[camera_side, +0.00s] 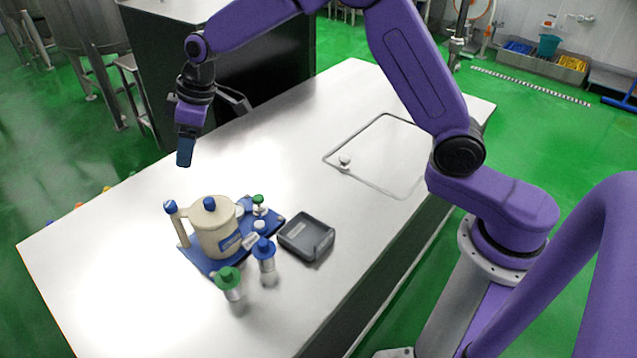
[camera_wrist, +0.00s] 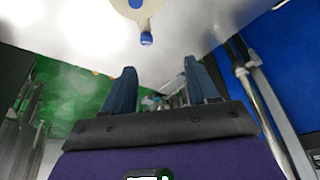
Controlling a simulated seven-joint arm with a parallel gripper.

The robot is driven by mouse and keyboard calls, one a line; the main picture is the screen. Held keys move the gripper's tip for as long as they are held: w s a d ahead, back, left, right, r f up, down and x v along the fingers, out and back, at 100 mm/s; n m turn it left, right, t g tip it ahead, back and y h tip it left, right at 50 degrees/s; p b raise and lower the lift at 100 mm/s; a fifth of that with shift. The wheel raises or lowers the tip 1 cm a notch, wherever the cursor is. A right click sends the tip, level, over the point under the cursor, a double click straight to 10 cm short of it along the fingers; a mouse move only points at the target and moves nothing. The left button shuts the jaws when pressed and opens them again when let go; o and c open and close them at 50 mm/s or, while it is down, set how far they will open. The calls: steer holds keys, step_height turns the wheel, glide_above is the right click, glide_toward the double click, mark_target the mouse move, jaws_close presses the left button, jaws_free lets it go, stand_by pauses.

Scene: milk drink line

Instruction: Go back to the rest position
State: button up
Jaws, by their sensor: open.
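My gripper (camera_side: 184,160) hangs above the far left part of the white table (camera_side: 330,115), up and left of the cream vessel. In the wrist view its two blue fingers (camera_wrist: 163,80) stand apart with nothing between them. It is open and empty. The cream vessel (camera_side: 215,232) with a blue knob stands on a blue base plate (camera_side: 203,262) on the table. Part of it shows at the top of the wrist view (camera_wrist: 137,8), apart from the fingers.
A green-capped container (camera_side: 231,289) and a blue-capped one (camera_side: 266,259) stand in front of the vessel. A dark grey tray (camera_side: 306,240) lies right of them. A small white piece (camera_side: 344,162) sits by a rectangular outline on the table. The table around it is largely clear.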

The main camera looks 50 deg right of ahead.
steer(key=s+d+r+n+g+h, duration=0.1)
steer(key=s+d+r, duration=0.1)
steer(key=s, duration=0.9)
steer(key=s+d+r+n+g, duration=0.1)
steer(key=s+d, duration=0.2)
steer(key=s, duration=0.8)
steer(key=s+d, duration=0.6)
steer(key=s, duration=0.3)
steer(key=s+d+f+n+h, duration=0.1)
steer(key=s+d, duration=0.5)
steer(key=s, duration=0.2)
steer(key=shift+s+d+f+h, duration=0.3)
steer(key=shift+s+d, duration=0.05)
steer(key=shift+c, duration=0.4)
